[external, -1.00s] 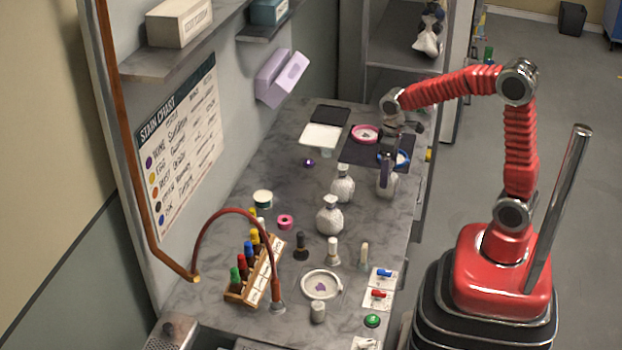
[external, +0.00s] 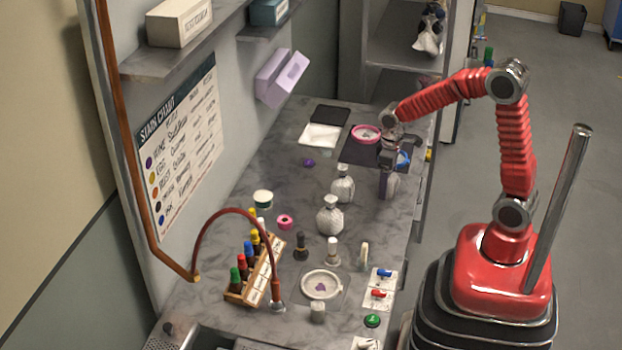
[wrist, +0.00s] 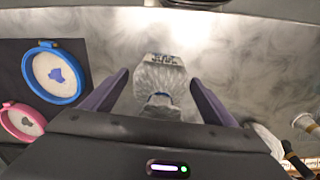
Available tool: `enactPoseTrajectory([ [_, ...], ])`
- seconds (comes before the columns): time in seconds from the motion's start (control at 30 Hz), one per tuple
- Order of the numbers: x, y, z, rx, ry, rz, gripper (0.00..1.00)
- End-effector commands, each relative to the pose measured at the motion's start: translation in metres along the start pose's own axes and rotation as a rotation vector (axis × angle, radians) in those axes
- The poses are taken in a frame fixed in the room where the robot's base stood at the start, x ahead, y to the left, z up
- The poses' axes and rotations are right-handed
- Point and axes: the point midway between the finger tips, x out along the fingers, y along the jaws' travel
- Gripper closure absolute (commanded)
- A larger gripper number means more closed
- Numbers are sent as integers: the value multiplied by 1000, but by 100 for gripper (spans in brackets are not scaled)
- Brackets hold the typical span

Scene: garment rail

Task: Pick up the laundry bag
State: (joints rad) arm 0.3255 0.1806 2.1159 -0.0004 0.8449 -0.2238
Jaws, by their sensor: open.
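A pale grey bag with a gathered neck and a printed label (wrist: 160,75) lies between my fingers in the wrist view; I take it as the laundry bag. In the external view that bag (external: 393,184) is mostly hidden behind my gripper (external: 387,190). My gripper (wrist: 160,78) is open, pointing down, with one finger on each side of the bag. A gap shows between the bag and both fingers. Two similar silvery bags, one farther back (external: 343,185) and one nearer (external: 330,215), stand to the left on the grey counter (external: 235,325).
Blue (wrist: 55,72) and pink (wrist: 20,122) hoops lie on a dark mat beside my gripper. A rack of coloured bottles (external: 258,270), a round white dish (external: 321,285) and small bottles stand nearer the front. A wall with shelves borders the counter's left side.

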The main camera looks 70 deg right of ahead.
Motion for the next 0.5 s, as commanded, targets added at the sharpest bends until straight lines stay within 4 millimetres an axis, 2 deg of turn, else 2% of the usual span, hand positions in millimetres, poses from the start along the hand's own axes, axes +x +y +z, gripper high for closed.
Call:
enactPoseTrajectory([
  [0.13, 0, 0, 0, 0, 0, 0, 21],
  [0.5, 0, 0, 0, 0, 0, 0, 47],
])
